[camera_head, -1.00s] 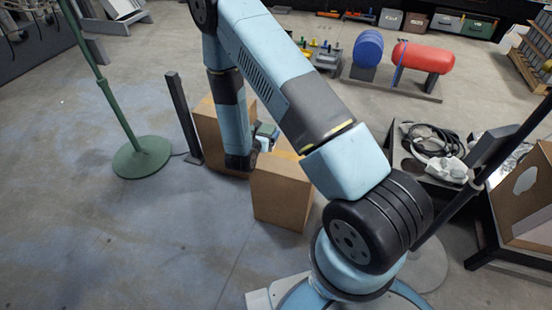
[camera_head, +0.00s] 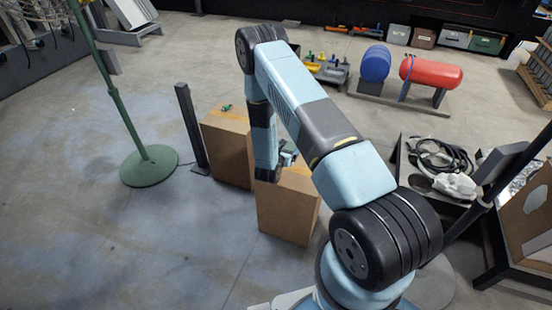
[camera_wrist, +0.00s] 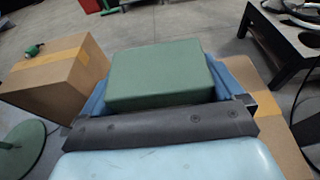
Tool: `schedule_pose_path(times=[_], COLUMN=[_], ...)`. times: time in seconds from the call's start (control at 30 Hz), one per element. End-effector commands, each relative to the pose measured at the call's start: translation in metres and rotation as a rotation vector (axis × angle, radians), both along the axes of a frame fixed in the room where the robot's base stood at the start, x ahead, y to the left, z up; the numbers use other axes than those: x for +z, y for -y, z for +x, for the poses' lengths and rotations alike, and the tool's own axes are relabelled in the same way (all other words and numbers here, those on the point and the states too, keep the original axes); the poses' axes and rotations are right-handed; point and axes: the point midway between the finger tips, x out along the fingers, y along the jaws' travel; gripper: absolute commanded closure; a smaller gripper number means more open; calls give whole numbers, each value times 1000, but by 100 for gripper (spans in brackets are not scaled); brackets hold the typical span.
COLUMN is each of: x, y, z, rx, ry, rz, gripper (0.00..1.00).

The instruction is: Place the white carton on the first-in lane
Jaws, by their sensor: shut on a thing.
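No carton that is clearly white shows, and I cannot make out a first-in lane. My gripper (camera_head: 286,156) is over the nearer brown cardboard box (camera_head: 288,212). In the wrist view, it is shut on a dark green box (camera_wrist: 158,72), which sits between the two blue fingers. The green box's lower part is hidden by the gripper body. The nearer brown box shows partly behind the right finger in the wrist view (camera_wrist: 275,130). I cannot tell whether the green box touches it.
Another brown box (camera_head: 228,145) with a small green item (camera_head: 227,107) on top stands behind left. A dark post (camera_head: 192,130) and a green stand (camera_head: 149,166) are left of it. A dark table (camera_head: 440,172) with cables is at right. Floor at front left is clear.

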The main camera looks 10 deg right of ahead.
Motion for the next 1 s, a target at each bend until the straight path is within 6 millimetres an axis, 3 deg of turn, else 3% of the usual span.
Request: schedule_pose_path(times=[0.27,0.57,0.93,0.97,1.0], x=[-13,-46,-49,-49,-49], y=[9,13,12,13,13], z=[7,10,10,10,10], rx=[-2,-2,-1,-2,-2], ry=[0,-1,1,0,0], rz=[0,0,-1,0,0], gripper=[44,44,44,3,0])
